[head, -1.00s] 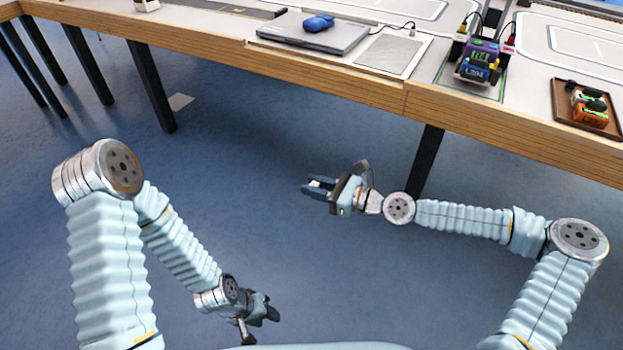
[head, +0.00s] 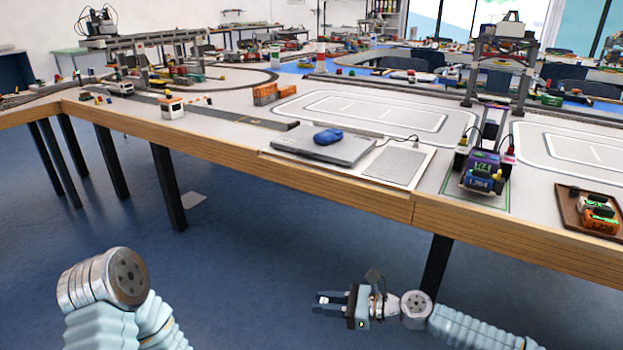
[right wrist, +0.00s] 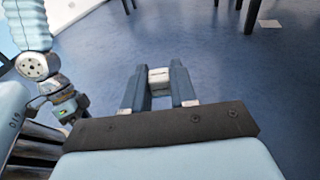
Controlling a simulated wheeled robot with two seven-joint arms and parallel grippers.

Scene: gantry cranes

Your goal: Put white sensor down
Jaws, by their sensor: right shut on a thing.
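My right gripper (head: 328,303) is shut on the small white sensor (right wrist: 159,81), which sits between the fingertips in the right wrist view. In the head view the gripper points left, in front of and below the table's front edge, over the blue floor. The sensor is tiny and hard to make out there. My left gripper is outside the head view. In the right wrist view part of my left arm and its gripper (right wrist: 68,106) show at the left, too unclear to tell the jaws.
The long table (head: 330,190) bears a grey laptop (head: 325,148) with a blue object (head: 328,136), a grey pad (head: 396,165), a purple-and-blue block stack (head: 482,172) and a brown tray (head: 575,213). Model gantry cranes (head: 500,65) stand farther back. White outlined areas (head: 375,112) look mostly clear.

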